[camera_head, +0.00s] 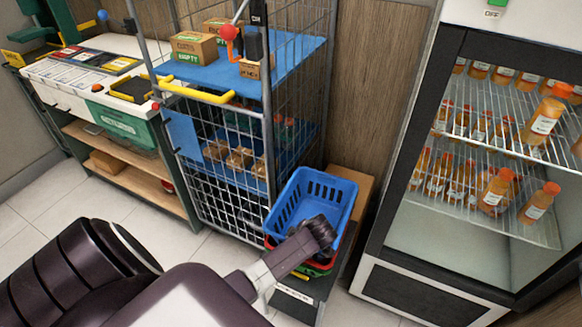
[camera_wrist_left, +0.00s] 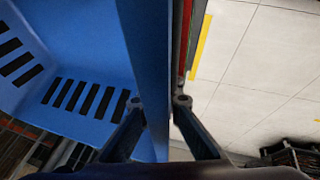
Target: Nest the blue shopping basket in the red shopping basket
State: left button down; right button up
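The blue shopping basket (camera_head: 316,192) is at the centre right of the head view, open side up and somewhat tilted. The red shopping basket (camera_head: 318,266) shows only as a strip of rim below it; most of it is hidden by the blue basket and my arm. I cannot tell how deep the blue one sits in it. My left gripper (camera_head: 322,228) is at the blue basket's near wall. In the left wrist view its fingers (camera_wrist_left: 158,103) close in on both sides of the blue wall (camera_wrist_left: 148,50). My right gripper is in neither view.
A wire cage trolley (camera_head: 225,165) with boxes stands behind and left of the baskets. A glass-front fridge with orange bottles (camera_head: 445,180) stands close on the right. A green and white counter (camera_head: 80,85) is at the left. Tiled floor (camera_head: 40,215) is clear at the left.

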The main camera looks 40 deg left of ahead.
pick_arm(q)
jog(key=c, duration=2.1)
grip_release()
jog(key=shift+s, duration=0.1)
jog(key=shift+s, duration=0.1)
jog(key=shift+d+r, duration=0.35)
jog(key=shift+r, duration=0.05)
jog(key=v, duration=1.1)
jog(key=shift+a+r, duration=0.1)
jog(key=shift+r, duration=0.05)
